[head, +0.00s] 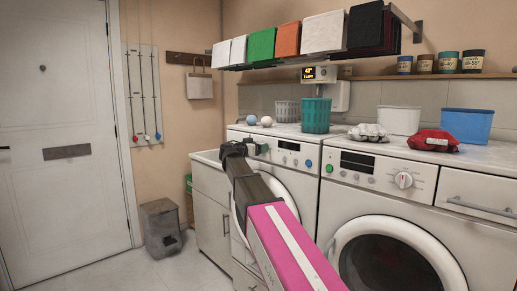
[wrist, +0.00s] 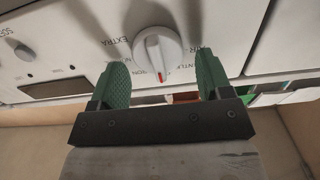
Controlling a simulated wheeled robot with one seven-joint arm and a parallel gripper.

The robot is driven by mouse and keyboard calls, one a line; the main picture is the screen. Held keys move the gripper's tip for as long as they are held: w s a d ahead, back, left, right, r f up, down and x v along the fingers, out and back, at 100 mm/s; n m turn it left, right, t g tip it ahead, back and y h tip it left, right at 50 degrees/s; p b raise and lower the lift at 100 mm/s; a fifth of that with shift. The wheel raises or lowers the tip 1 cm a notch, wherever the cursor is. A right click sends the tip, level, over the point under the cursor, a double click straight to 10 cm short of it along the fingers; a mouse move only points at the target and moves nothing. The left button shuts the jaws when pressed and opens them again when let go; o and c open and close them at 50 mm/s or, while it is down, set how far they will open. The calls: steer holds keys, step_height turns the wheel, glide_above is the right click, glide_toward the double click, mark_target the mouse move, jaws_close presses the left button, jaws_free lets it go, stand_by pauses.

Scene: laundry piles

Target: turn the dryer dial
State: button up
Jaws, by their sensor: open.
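A round white dial (wrist: 158,48) with a red mark shows in the wrist view on a white panel with printed labels, one reading "EXTRA". My gripper (wrist: 161,72) is open, its two green fingers on either side of the dial's lower part. I cannot tell whether they touch it. In the head view my gripper (head: 258,148) is at the left machine's control panel (head: 289,146), and it hides that panel's left part. The right machine (head: 340,195) has its own white dial (head: 404,180) with a red mark. Which machine is the dryer is not clear.
A shelf with folded cloths (head: 322,33) hangs above. A grey bin (head: 161,225) stands on the floor at left.

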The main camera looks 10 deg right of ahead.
steer(key=c, duration=0.9)
steer(key=shift+w+a+f+n, duration=0.1)
steer(key=shift+w+n, duration=0.05)
steer(key=shift+n, duration=1.75)
steer(key=shift+w+a+f+n, duration=0.1)
steer(key=shift+w+n, duration=0.05)
steer(key=shift+n, duration=1.75)
steer(key=o, duration=0.9)
